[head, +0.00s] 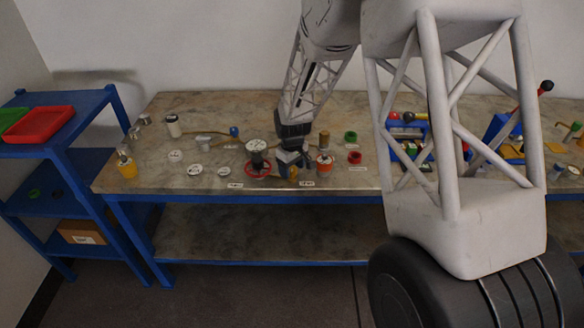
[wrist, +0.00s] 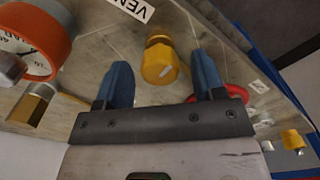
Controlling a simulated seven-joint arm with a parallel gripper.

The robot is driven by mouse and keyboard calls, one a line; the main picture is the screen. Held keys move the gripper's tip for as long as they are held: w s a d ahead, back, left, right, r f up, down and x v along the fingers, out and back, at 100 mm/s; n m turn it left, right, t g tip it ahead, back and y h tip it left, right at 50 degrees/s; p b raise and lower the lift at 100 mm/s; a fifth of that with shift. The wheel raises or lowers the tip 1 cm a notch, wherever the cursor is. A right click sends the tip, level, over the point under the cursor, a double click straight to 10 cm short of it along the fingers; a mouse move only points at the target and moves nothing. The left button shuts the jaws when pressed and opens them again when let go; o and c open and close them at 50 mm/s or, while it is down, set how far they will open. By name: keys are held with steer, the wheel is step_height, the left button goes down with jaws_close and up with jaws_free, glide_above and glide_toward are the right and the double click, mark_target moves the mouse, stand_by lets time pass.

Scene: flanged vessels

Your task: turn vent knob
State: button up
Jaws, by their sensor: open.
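The yellow vent knob (wrist: 160,62) stands at the centre of the wrist view, near a white label reading "VEN", cut off by the frame edge. In the head view the knob (head: 293,173) is small and partly hidden by my gripper (head: 291,160). In the wrist view my gripper (wrist: 161,66) is open, with one blue finger to each side of the knob. Gaps show between the knob and both fingers. I cannot tell how deep the fingertips reach along it.
An orange gauge (wrist: 35,40) with a brass fitting (wrist: 32,103) is at the left in the wrist view. A red handwheel (head: 258,167) stands just left of my gripper in the head view. Several fittings crowd the bench (head: 210,208), whose front edge is close.

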steer(key=c, duration=0.9)
steer(key=shift+m, duration=0.4)
steer(key=m, duration=0.3)
steer(key=shift+m, duration=0.3)
steer(key=m, duration=0.4)
steer(key=shift+m, duration=0.3)
steer(key=m, duration=0.8)
steer(key=shift+m, duration=0.4)
